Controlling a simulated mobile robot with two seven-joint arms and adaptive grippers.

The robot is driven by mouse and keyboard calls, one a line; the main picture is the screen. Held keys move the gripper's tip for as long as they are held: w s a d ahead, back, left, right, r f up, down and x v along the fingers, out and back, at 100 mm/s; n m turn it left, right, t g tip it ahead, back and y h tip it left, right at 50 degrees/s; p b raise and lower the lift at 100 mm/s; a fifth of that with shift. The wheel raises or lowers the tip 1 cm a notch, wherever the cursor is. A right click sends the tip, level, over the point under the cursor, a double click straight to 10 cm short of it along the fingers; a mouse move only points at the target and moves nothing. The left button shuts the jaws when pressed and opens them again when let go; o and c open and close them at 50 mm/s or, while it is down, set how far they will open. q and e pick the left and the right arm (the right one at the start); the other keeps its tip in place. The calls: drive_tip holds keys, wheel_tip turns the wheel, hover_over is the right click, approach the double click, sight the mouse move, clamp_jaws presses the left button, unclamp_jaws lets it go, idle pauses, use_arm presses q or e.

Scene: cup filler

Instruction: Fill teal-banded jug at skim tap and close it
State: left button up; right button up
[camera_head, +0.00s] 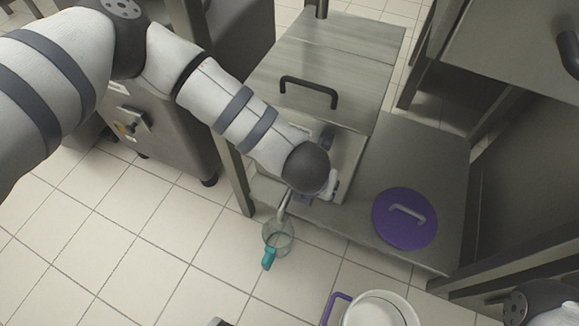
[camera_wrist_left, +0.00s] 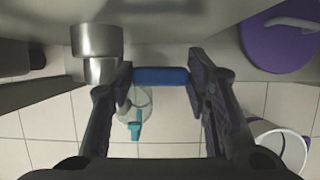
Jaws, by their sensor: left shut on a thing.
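My left gripper (camera_head: 308,199) is at the front of the steel cabinet, below its lid. In the left wrist view its two fingers are on either side of a blue tap handle (camera_wrist_left: 160,76), shut on it. A metal tap body (camera_wrist_left: 97,42) is left of the handle. The clear jug (camera_head: 279,236) with a teal handle (camera_head: 268,258) is below the spout (camera_head: 284,204); the jug also shows past the fingers in the left wrist view (camera_wrist_left: 135,107). I cannot tell its liquid level or whether the tap is flowing. My right gripper is out of view.
A purple lid (camera_head: 397,231) with a grey handle lies on the steel counter (camera_head: 427,158) to the right. A white bucket (camera_head: 368,313) with a purple handle stands at the lower edge. Tiled floor at the left is clear.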

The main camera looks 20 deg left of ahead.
use_arm(q)
drive_tip(key=shift+r, duration=0.1)
drive_tip(key=shift+a+r+n+h+p, duration=0.3)
drive_tip(key=shift+a+r+h+p, duration=0.15)
drive_tip(key=shift+r+h+p, duration=0.4)
drive_tip(key=shift+f+h, duration=0.1)
drive_tip(key=shift+h, duration=0.65)
drive_tip(key=shift+a+h, duration=0.35)
drive_tip(key=shift+h, duration=0.05)
drive_tip(key=shift+a+r+n+h, duration=0.25)
drive_tip(key=shift+r+n+h, duration=0.2)
drive_tip(key=shift+h, duration=0.55)
idle(4.9)
